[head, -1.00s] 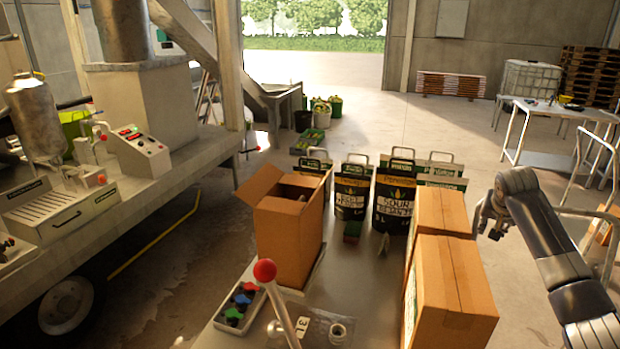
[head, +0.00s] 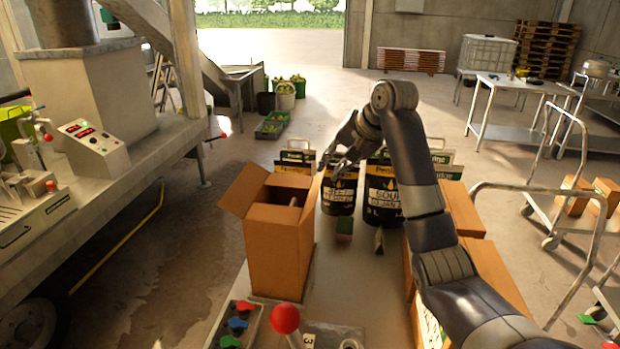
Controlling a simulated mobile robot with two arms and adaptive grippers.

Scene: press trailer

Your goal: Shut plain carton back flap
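The plain brown carton (head: 278,252) stands upright on the table with its top open. Its left flap (head: 242,187) sticks up and outward, and its right flap (head: 310,204) stands up. The far side of the opening, where the back flap is, is small and hard to make out. Something pale shows inside the carton. My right gripper (head: 332,168) is just beyond and to the right of the carton's top, in front of the black bags. Its fingers look apart and empty, with no visible contact with the carton. My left gripper is not in view.
Black labelled bags (head: 383,198) stand behind the carton. Closed brown cartons (head: 462,212) stand at the right, partly behind my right arm. A red-knobbed lever (head: 286,318) and a tray of coloured pieces (head: 237,325) are in front.

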